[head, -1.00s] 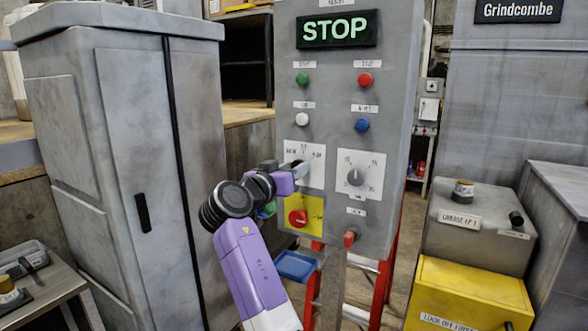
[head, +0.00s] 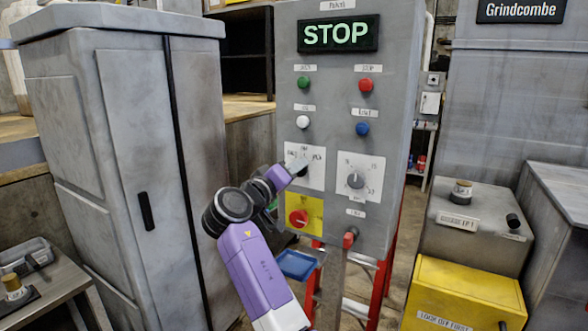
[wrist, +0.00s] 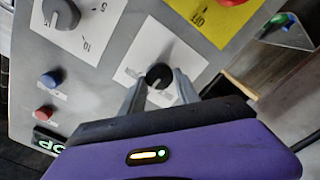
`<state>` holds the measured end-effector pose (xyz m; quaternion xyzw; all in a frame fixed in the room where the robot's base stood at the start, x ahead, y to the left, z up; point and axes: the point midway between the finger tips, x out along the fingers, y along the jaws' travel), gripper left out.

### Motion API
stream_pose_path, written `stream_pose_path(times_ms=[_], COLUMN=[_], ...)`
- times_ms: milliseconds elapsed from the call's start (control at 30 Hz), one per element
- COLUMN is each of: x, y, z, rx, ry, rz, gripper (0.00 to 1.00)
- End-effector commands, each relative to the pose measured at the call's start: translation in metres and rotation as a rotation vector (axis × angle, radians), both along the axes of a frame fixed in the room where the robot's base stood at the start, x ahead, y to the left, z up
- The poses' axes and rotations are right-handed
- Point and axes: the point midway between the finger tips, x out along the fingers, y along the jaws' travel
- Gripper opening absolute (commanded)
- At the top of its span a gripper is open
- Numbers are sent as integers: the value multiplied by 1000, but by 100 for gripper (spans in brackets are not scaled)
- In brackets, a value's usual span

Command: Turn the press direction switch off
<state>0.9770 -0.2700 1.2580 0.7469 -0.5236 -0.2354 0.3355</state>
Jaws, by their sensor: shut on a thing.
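The press direction switch appears to be the black knob (wrist: 158,73) on a white plate (head: 316,182) of the grey control panel (head: 391,110). My gripper (head: 297,169) reaches it from the lower left. In the wrist view, the two fingers of my gripper (wrist: 160,84) stand on either side of the knob and are shut on it. The wrist view is turned round, so the panel appears upside down. In the head view the gripper hides most of the knob, and the plate's small labels are too blurred to read surely.
A numbered dial (head: 355,180) is right of the switch. A red knob on a yellow plate (head: 316,220) is just below. Coloured buttons and a lit STOP display (head: 339,34) are above. A grey cabinet (head: 130,120) stands left; a yellow box (head: 465,295) stands lower right.

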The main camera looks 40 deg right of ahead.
Motion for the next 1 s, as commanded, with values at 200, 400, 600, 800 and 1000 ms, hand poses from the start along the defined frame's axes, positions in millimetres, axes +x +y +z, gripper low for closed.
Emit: stream_pose_path(times_ms=[200, 400, 600, 800, 1000], x=[0, 1, 1, 0, 0], y=[1, 1, 1, 1, 2], z=[0, 0, 0, 0, -1], rx=[-9, -11, -10, -10, -9], ry=[26, 28, 27, 27, 26], rz=[1, 2, 2, 1, 1], gripper=[0, 0, 48, 58, 58])
